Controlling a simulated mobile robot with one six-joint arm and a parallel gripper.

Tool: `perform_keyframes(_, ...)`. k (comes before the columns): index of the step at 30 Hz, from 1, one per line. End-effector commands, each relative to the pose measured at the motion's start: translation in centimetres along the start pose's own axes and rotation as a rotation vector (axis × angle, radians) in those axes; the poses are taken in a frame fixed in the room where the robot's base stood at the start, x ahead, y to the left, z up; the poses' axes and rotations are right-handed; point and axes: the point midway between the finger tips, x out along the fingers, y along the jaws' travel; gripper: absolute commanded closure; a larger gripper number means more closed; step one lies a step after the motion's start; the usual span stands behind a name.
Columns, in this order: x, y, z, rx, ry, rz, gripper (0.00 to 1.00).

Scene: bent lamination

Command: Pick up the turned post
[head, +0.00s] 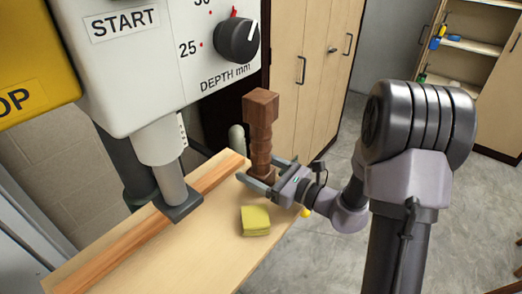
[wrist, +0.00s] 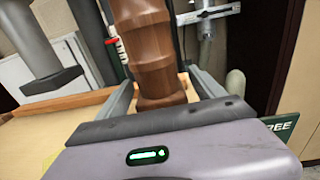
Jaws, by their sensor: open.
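The turned post (head: 261,128) is a brown wooden post with a square block top and a ringed, tapered shaft. It stands upright near the far right end of the wooden table (head: 112,265). My gripper (head: 262,174) is low on the post, with a finger on either side of its lower shaft. In the wrist view the post (wrist: 148,50) rises between the two fingers of my gripper (wrist: 158,88), and its top is cut off. The jaws are open, and the post's base is partly hidden by my gripper in the head view.
A yellow-green sponge or pad stack (head: 255,220) lies on the table just in front of my gripper. A long wooden strip (head: 150,228) runs along the table under the machine's press foot (head: 178,203). The machine's control panel (head: 165,45) overhangs at the left. Cabinets (head: 312,60) stand behind.

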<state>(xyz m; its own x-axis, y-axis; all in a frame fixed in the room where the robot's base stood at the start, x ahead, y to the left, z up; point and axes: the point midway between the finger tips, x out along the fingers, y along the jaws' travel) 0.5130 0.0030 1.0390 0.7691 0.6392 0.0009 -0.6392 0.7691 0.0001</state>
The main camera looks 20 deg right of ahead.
Motion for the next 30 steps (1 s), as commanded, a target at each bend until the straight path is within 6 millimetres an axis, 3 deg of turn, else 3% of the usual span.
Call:
perform_keyframes(3,1.6,0.1,-0.2,0.000,0.000,0.001,0.22)
perform_keyframes(10,1.8,0.0,0.0,0.001,0.001,-0.001,0.22)
perform_keyframes(22,1.8,0.0,-0.1,0.001,0.001,-0.001,1.00)
perform_keyframes(30,1.8,0.0,0.0,0.000,0.000,-0.001,1.00)
